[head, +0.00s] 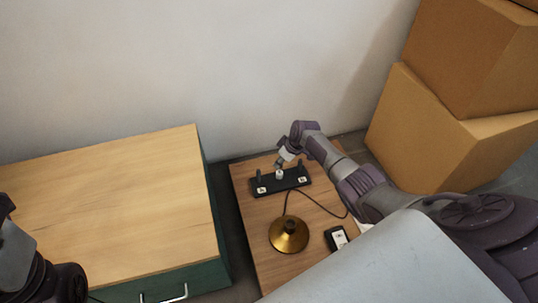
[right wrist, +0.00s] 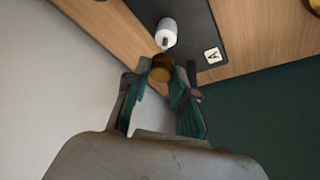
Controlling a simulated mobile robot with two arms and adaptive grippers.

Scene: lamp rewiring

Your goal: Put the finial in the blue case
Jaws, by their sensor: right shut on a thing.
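My right gripper (head: 281,163) is over the black stand (head: 264,187) on the small wooden table. In the right wrist view its fingers (right wrist: 161,76) are closed around a small round brass-brown piece (right wrist: 162,66), which looks like the finial. A white cylinder (right wrist: 167,31) with a thin tip stands on the black stand just beyond the brass piece; whether the two touch is unclear. It also shows in the head view (head: 280,174). No blue case is visible. Part of my left arm shows at the lower left, but its fingers do not.
A brass lamp base (head: 288,236) with a dark cord stands on the small table (head: 262,257). A dark device (head: 337,239) lies to its right. A green cabinet with a bare wooden top (head: 110,210) is at left. Cardboard boxes (head: 430,135) are stacked at right.

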